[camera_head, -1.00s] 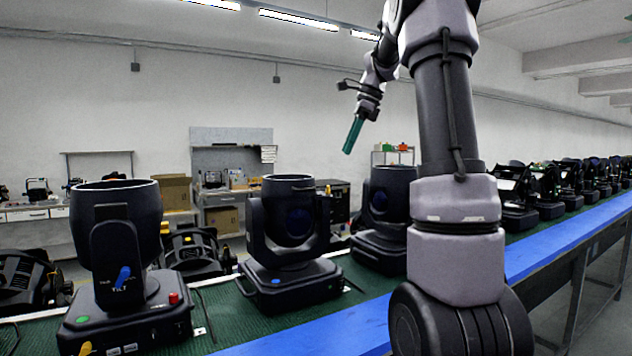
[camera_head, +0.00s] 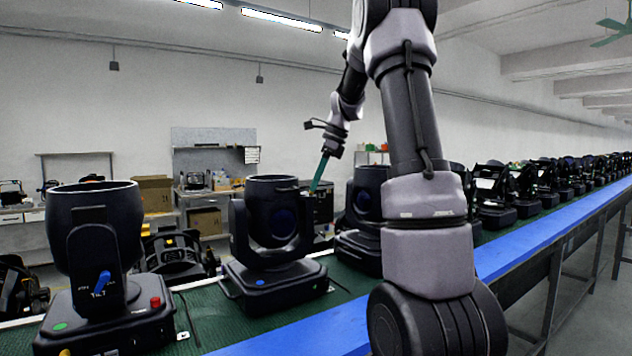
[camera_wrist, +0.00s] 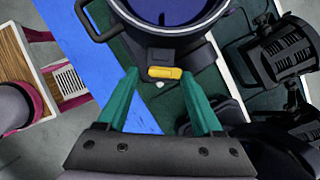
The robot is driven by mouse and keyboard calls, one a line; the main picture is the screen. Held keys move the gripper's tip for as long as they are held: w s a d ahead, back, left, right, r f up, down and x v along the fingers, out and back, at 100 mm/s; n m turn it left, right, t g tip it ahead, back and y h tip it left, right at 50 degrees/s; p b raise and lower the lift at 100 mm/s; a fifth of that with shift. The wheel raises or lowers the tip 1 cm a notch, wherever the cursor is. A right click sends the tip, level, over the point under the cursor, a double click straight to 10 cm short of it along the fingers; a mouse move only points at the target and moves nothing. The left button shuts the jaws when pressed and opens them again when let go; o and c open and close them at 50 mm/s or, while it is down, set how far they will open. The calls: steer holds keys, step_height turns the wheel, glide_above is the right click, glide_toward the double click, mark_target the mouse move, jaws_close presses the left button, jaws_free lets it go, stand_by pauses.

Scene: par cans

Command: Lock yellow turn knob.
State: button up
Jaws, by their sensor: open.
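A yellow turn knob (camera_wrist: 164,73) shows in the wrist view on the dark base of a par can (camera_wrist: 178,50), below its round head. It lies crosswise in the picture, between and beyond my fingertips. My gripper (camera_wrist: 160,84) is open and empty, with its two green fingers spread on either side of the knob's line of sight and apart from it. In the head view my gripper (camera_head: 318,182) hangs fingers down beside the middle par can (camera_head: 274,225). A yellow knob (camera_head: 65,352) is partly cut off at the bottom left; I cannot tell if it is the same one.
A left par can (camera_head: 100,250) with a blue tilt lever (camera_head: 101,283) and a red button (camera_head: 155,302) stands nearest. Several more fixtures line the green conveyor (camera_head: 215,312). A blue edge strip (camera_head: 520,250) runs along its front. Shelves and boxes stand behind.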

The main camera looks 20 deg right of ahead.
jaws_close()
steer(key=shift+n, duration=0.3)
steer(key=n, duration=0.1)
steer(key=n+g, duration=0.1)
steer(key=n, duration=0.1)
steer(key=shift+w+y, duration=0.25)
steer(key=shift+y, duration=0.05)
steer(key=n, duration=0.1)
steer(key=n+g, duration=0.1)
steer(key=n, duration=0.1)
steer(key=n+g, duration=0.1)
steer(key=shift+w+n, duration=0.25)
steer(key=shift+n, duration=0.15)
steer(key=n, duration=0.1)
steer(key=n+g, duration=0.1)
steer(key=n, duration=0.1)
steer(key=n+h, duration=0.1)
steer(key=shift+w+a+n+g, duration=0.15)
steer(key=shift+w+n+g, duration=0.1)
steer(key=shift+n+g, duration=0.05)
steer(key=n+h, duration=0.1)
steer(key=n, duration=0.1)
steer(key=n+g, duration=0.1)
steer(key=n, duration=0.1)
steer(key=shift+w+a+n+h, duration=0.15)
steer(key=shift+n+h, duration=0.25)
